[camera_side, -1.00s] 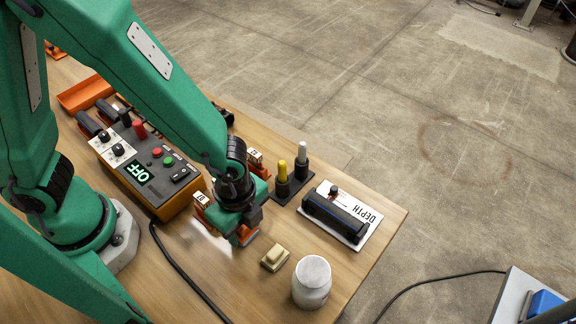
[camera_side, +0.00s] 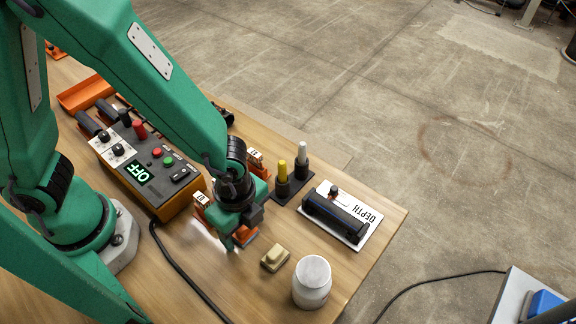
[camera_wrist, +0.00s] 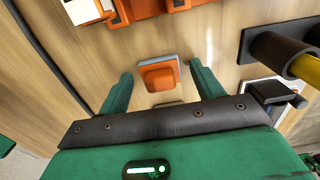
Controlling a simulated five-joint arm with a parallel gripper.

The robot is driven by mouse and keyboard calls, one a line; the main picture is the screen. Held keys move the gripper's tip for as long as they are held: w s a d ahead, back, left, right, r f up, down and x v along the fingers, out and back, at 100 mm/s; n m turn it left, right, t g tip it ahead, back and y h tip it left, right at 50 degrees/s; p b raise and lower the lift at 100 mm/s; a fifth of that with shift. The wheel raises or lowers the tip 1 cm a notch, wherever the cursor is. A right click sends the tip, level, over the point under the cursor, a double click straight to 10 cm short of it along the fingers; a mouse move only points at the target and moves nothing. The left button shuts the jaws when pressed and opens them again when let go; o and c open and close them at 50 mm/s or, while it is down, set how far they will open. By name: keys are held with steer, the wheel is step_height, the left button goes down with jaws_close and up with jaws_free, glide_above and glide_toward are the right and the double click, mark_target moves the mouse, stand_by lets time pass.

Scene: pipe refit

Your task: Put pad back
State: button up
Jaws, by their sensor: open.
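An orange pad with a grey edge (camera_wrist: 160,76) lies on the wooden table in the wrist view. It shows between the two green fingers of my gripper (camera_wrist: 161,72), with clear gaps on both sides. In the side view my gripper (camera_side: 238,236) is low over the table, open, beside the orange stand. A bit of orange shows under it there, mostly hidden. A beige block on a darker base (camera_side: 275,257) lies apart to the right of my gripper; I cannot tell if it is also a pad.
An orange stand with a white label (camera_side: 202,199) is close left of my gripper. A control box reading OFF (camera_side: 150,172) is farther left. A yellow-topped holder (camera_side: 282,175), a DEPTH gauge board (camera_side: 371,217) and a white jar (camera_side: 312,282) stand to the right. A black cable (camera_side: 182,268) crosses the table.

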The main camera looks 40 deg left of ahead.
step_height(320, 180, up, 12)
stand_by(0.8)
stand_by(0.5)
steer(key=a+r+n+t, duration=0.2)
steer(key=a+r+n, duration=0.4)
steer(key=a+n, duration=0.3)
steer(key=a+r+n+t, duration=0.3)
steer(key=a+r+n, duration=0.3)
steer(key=a+n, duration=0.3)
steer(key=w+a, duration=0.1)
steer(key=a, duration=0.2)
steer(key=shift+a+t, duration=0.2)
steer(key=shift+t, duration=0.1)
